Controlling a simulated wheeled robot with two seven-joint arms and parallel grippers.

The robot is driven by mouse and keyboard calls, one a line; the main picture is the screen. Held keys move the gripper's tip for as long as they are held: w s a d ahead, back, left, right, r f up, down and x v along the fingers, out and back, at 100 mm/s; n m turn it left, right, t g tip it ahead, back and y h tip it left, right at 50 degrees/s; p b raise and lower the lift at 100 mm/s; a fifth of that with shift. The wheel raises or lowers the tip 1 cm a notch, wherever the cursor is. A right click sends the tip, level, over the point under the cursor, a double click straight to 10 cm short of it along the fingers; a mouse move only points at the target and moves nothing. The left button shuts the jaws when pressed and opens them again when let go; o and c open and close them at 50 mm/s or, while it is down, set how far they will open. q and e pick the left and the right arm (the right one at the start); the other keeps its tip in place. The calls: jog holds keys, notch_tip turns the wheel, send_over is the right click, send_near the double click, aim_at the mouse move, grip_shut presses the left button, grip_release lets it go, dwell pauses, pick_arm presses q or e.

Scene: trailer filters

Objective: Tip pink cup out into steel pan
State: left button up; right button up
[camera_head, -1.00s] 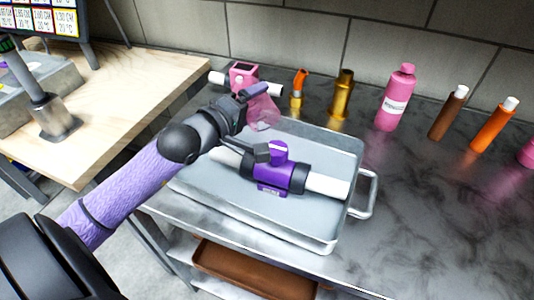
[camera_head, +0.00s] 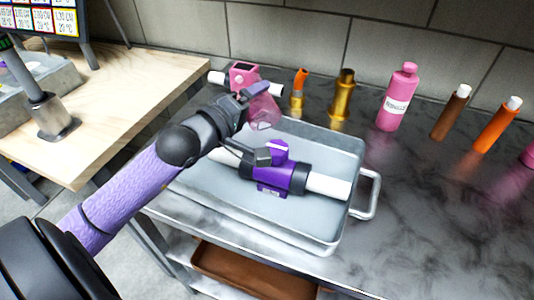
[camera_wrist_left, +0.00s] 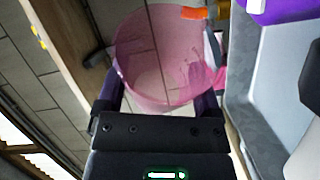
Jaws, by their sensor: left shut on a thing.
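The pink cup (camera_head: 264,112) is see-through and held by my left gripper (camera_head: 254,98) above the back left part of the steel pan. In the left wrist view the cup (camera_wrist_left: 165,62) sits between the two purple fingers of my left gripper (camera_wrist_left: 163,95), which are shut on it. The cup looks tilted, and I cannot make out any contents. The steel pan (camera_head: 345,205) is a grey rectangular tray with a side handle, on the counter. A purple and white pipe fitting (camera_head: 275,178) lies in it. The right gripper does not show.
Behind the pan stand a pink device on a white pipe (camera_head: 243,76), an orange-and-brass fitting (camera_head: 298,92), a brass piece (camera_head: 342,98) and a pink bottle (camera_head: 397,100). A brown bottle (camera_head: 452,112) and an orange bottle (camera_head: 497,125) stand right. The counter's right front is clear.

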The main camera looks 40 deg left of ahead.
pick_arm(q)
jog(key=shift+r, duration=0.15)
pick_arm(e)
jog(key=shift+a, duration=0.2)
pick_arm(q)
jog(key=shift+d+r, duration=0.1)
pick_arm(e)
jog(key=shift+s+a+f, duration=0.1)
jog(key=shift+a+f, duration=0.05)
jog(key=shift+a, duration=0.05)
pick_arm(q)
jog(key=shift+s+d+r+m+t+b, duration=0.1)
jog(key=shift+d+r+m+t+b, duration=0.15)
jog(key=shift+r+m, duration=0.4)
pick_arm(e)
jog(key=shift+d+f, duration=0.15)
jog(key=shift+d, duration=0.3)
pick_arm(q)
jog(key=shift+r+m, duration=0.2)
jog(key=shift+m, duration=0.05)
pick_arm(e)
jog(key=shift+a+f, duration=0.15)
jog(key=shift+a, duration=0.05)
pick_arm(q)
jog(key=shift+s+r, duration=0.1)
jog(key=shift+r, duration=0.05)
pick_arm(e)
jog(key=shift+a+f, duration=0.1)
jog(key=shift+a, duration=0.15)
